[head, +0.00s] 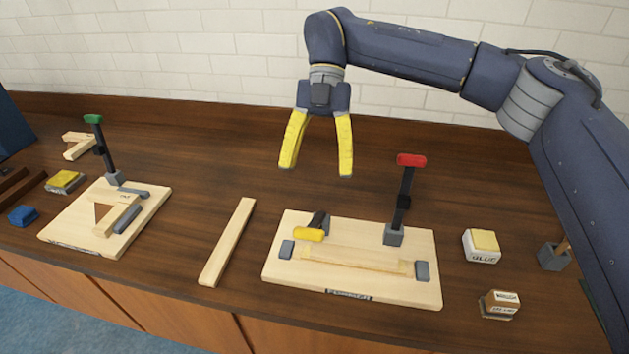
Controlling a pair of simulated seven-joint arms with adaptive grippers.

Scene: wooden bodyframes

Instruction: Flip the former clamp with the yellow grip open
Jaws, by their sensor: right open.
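The former clamp with the yellow grip (309,234) is on the left part of the right-hand wooden board (400,293). Its dark lever lies low, with the yellow grip toward the front of the board. A second clamp with a red grip (411,160) stands upright on the same board, to the right. A pale wooden strip (355,262) lies along the board between grey blocks. My right gripper (316,172) is open and empty, its yellow fingers pointing down, above and behind the yellow-grip clamp. My left gripper is not in view.
A loose wooden bar (228,241) lies left of the board. Farther left is another board (60,235) with an upright green-grip clamp (93,119). A glue block (481,245) and a small brown block (499,304) are at the right. A tiled wall stands behind.

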